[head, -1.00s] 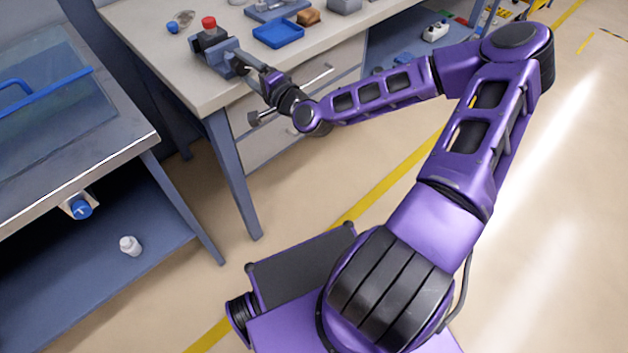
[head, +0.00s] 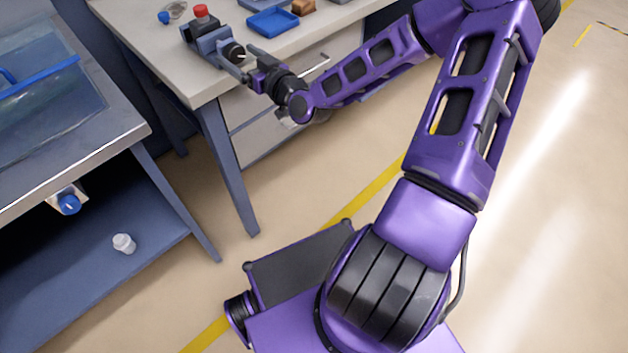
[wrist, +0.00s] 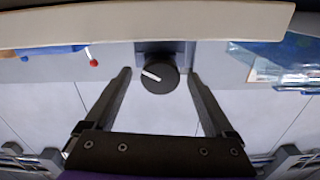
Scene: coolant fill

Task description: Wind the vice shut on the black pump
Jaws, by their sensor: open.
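The blue-grey vice (head: 207,40) stands at the near left corner of the workbench. A red-topped thing (head: 201,11) shows at the vice; its lower part is hidden, and I cannot tell whether it is the black pump. A round black knob (head: 232,52) is on the vice's near end. In the wrist view the knob (wrist: 160,78) has a white mark and lies centred between my fingertips. My gripper (head: 249,72) is open, with a finger to each side of the knob and a visible gap at both sides.
A blue tray (head: 272,22) and a brown block (head: 303,7) lie on the workbench (head: 165,60) right of the vice. Drawers are below its front edge. Left is a bench with a clear tank (head: 50,85).

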